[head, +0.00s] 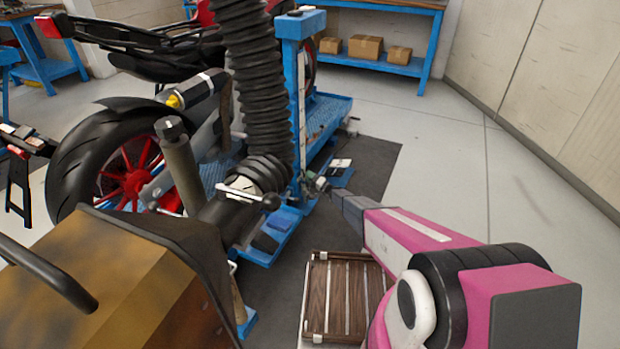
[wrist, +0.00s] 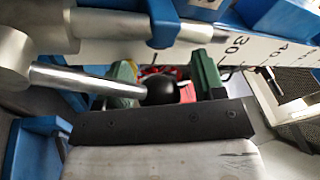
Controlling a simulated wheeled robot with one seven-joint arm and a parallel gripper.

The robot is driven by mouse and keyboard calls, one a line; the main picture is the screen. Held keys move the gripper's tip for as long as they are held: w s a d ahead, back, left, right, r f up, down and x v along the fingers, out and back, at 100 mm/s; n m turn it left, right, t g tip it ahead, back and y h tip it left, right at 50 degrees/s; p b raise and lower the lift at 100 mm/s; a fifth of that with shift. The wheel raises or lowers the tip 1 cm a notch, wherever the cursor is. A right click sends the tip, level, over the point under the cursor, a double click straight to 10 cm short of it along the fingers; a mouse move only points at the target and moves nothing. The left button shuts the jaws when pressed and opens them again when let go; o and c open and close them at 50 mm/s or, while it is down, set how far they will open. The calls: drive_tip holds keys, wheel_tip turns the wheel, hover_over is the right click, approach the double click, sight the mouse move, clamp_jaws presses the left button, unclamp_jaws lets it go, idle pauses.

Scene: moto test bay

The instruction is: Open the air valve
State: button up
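The air valve shows in the head view as a metal fitting with a lever ending in a black ball knob (head: 270,202), below the black corrugated hose. In the wrist view the bare metal lever (wrist: 90,80) runs from the left to its black knob (wrist: 160,90). My gripper (head: 318,184) appears just right of the knob in the head view. In the wrist view its green fingers stand apart, so my gripper (wrist: 165,77) is open. The knob appears between them, and the lever crosses in front of the left finger. I cannot tell whether they touch.
A motorcycle with a black rear tyre (head: 95,150) stands on a blue lift (head: 330,115). The corrugated hose (head: 252,80) hangs over the valve. A rusty yellow box (head: 110,280) is at front left. A slatted wooden crate (head: 340,295) lies below my arm. Floor at right is clear.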

drive_tip(key=shift+w+d, duration=0.1)
drive_tip(key=shift+d, duration=0.05)
drive_tip(key=shift+d+f, duration=0.1)
drive_tip(key=shift+d, duration=0.1)
drive_tip(key=v, duration=1)
drive_tip(key=shift+s, duration=0.2)
